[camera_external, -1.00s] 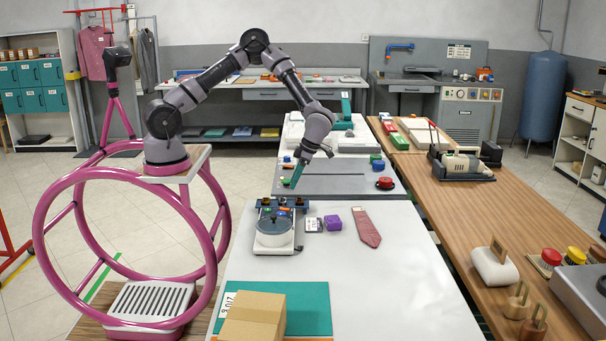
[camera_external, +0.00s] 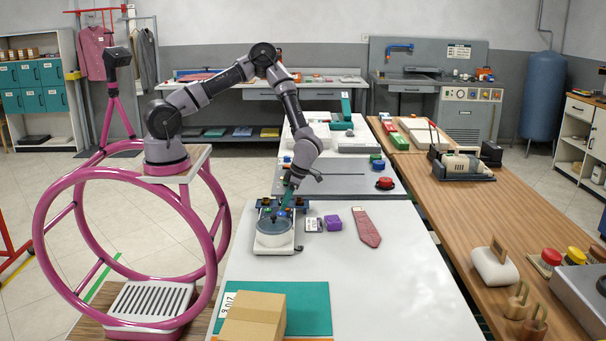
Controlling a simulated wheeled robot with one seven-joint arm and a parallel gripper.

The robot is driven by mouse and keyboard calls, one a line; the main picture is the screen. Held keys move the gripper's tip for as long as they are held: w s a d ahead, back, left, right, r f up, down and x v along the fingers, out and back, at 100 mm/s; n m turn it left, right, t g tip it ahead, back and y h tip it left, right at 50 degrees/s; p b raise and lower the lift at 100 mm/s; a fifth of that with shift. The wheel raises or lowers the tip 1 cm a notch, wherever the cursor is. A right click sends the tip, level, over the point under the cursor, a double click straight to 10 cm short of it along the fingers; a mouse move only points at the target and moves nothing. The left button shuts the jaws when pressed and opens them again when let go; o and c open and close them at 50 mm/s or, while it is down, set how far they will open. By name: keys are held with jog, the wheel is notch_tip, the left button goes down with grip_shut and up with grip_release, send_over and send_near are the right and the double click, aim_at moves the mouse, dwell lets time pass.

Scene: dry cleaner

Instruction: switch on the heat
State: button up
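A small white appliance (camera_external: 274,247) with a round blue-grey top (camera_external: 272,228) stands on the near white table. Along its far side runs a dark control strip (camera_external: 264,203) with small coloured parts, too small to make out one by one. Which of them is the heat switch I cannot tell. My gripper (camera_external: 285,204), with teal fingers, points down at the right part of this strip and covers some of it. Whether it touches the strip, and whether its fingers are open or shut, I cannot tell.
To the appliance's right lie a small white-and-dark item (camera_external: 314,224), a purple block (camera_external: 333,222) and a red tie (camera_external: 367,227). A cardboard box (camera_external: 253,318) sits on a teal mat (camera_external: 305,308) in front. A red button (camera_external: 385,183) is farther back. The table's right half is clear.

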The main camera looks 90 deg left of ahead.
grip_shut()
jog(key=shift+s+t, duration=0.2)
jog(key=shift+t, duration=0.5)
jog(key=shift+s+t, duration=0.2)
jog(key=shift+t, duration=0.5)
jog(key=shift+o, duration=0.9)
grip_release()
notch_tip(320, 180, up, 11)
jog(key=w, duration=0.1)
jog(key=shift+w+f, duration=0.15)
jog(key=shift+w, duration=0.1)
